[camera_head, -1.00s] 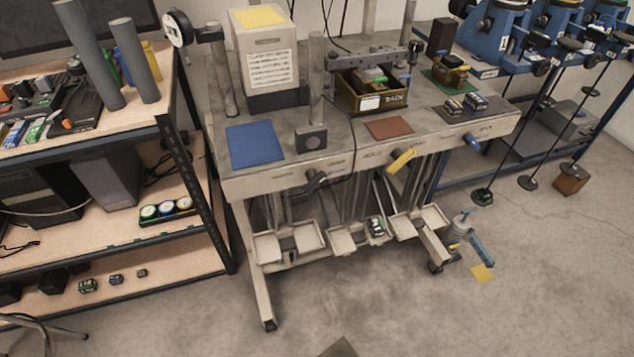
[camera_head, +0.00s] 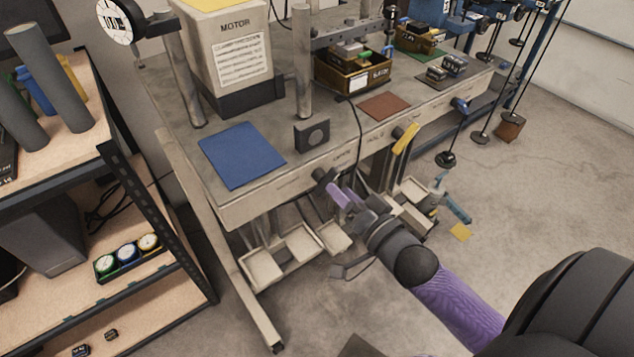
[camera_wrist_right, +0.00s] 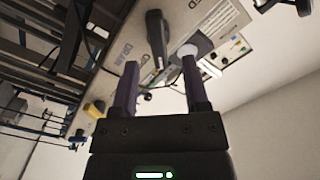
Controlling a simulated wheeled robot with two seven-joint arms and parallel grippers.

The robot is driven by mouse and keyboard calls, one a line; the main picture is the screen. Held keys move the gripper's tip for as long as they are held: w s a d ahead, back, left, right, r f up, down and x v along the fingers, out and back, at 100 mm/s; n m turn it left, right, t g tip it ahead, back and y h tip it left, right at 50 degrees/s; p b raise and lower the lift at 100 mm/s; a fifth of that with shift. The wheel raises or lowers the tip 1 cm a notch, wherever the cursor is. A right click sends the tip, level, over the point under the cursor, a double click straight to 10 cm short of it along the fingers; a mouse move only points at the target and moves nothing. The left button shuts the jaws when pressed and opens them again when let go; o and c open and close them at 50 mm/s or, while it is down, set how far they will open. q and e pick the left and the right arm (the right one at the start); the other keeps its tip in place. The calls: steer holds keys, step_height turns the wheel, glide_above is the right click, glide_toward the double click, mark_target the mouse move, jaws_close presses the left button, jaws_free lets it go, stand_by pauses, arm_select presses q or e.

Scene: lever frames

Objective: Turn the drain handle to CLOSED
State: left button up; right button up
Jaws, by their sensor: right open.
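A black handle (camera_head: 322,175) sits on the front edge of the bench, beside small lettering too blurred to read surely. I take it for the drain handle. In the right wrist view, the black handle (camera_wrist_right: 156,38) stands just beyond the fingertips, roughly between their lines, beside printed lettering. My right gripper (camera_head: 338,196) is close below it in the head view, with purple fingers. In the wrist view, my right gripper (camera_wrist_right: 160,65) is open with nothing between its fingers. I cannot tell whether it touches the handle. My left gripper is out of view.
A yellow handle (camera_head: 406,139) and a blue handle (camera_head: 460,104) are farther right on the same edge. Pale trays (camera_head: 299,241) hang below. A shelf rack (camera_head: 160,230) stands left. A dark cable hangs over the front edge near the black handle.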

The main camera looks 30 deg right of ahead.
mark_target(323, 179)
steer(key=w, duration=0.4)
steer(key=shift+w+a+b, duration=0.1)
steer(key=shift+a+b, duration=0.05)
steer(key=shift+b, duration=0.25)
steer(key=shift+c, duration=0.3)
jaws_close()
